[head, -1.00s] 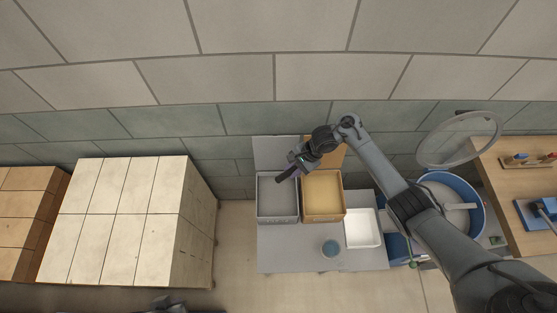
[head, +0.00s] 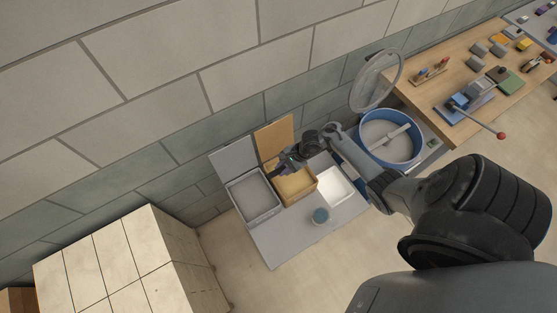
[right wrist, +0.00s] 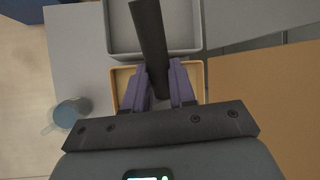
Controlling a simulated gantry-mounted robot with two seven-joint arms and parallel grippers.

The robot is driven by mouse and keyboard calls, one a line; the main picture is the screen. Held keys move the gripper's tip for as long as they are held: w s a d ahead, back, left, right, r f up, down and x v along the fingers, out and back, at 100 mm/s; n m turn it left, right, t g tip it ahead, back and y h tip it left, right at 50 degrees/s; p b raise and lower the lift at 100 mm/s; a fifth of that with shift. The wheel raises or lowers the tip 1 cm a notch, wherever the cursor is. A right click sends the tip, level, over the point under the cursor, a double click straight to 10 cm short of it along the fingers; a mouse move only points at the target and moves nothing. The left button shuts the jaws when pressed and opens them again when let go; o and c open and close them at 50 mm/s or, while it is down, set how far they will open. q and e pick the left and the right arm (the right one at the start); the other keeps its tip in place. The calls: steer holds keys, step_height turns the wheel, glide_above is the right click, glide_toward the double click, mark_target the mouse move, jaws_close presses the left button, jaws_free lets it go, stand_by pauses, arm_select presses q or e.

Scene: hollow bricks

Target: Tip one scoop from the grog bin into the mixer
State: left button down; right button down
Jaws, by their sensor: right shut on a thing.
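My right gripper (head: 288,163) is above the tan-filled bin (head: 297,201), near its back left. The right wrist view shows its purple fingers (right wrist: 161,92) shut on a dark rod (right wrist: 150,38), which looks like a scoop handle. I cannot make out a scoop bowl or any load. A grey bin (head: 252,214) with grey contents stands left of the tan one. No label shows which bin holds the grog. The mixer (head: 362,151) is an open blue drum with a paddle bar inside, to the right. My left gripper is out of view.
A white tray (head: 351,185) and a blue cup (head: 321,215) are on the grey table (head: 290,243). The mixer's round lid (head: 377,80) stands raised behind the drum. A wooden bench (head: 425,97) with tools is beyond. Pale stacked blocks (head: 110,262) stand at left.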

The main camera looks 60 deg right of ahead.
steer(key=shift+d+f+y, duration=0.25)
steer(key=shift+f+y, duration=0.05)
steer(key=shift+f, duration=0.5)
steer(key=shift+f+b, duration=0.4)
steer(key=shift+b, duration=0.05)
steer(key=f+b, duration=0.1)
steer(key=f+y+b, duration=0.1)
steer(key=b, duration=0.1)
steer(key=shift+s+d+f+t, duration=0.1)
steer(key=shift+d+f+t, duration=0.2)
steer(key=shift+d, duration=0.1)
step_height(320, 180, down, 7)
steer(key=d+h+b, duration=0.1)
steer(key=h+b, duration=0.1)
steer(key=b, duration=0.9)
steer(key=a+r+h+p, duration=0.1)
steer(key=r+p, duration=0.2)
steer(key=p, duration=0.1)
steer(key=a+r+g+h+p, duration=0.1)
steer(key=r+h+p, duration=0.1)
steer(key=r+p, duration=0.1)
steer(key=a+r+h+p, duration=0.1)
steer(key=r+h+p, duration=0.1)
steer(key=p, duration=0.4)
steer(key=shift+r+n+g, duration=0.4)
steer(key=shift+r, duration=0.15)
steer(key=shift+w+a+r+p, duration=0.1)
steer(key=shift+w+r+p, duration=0.1)
steer(key=shift+r+p, duration=0.3)
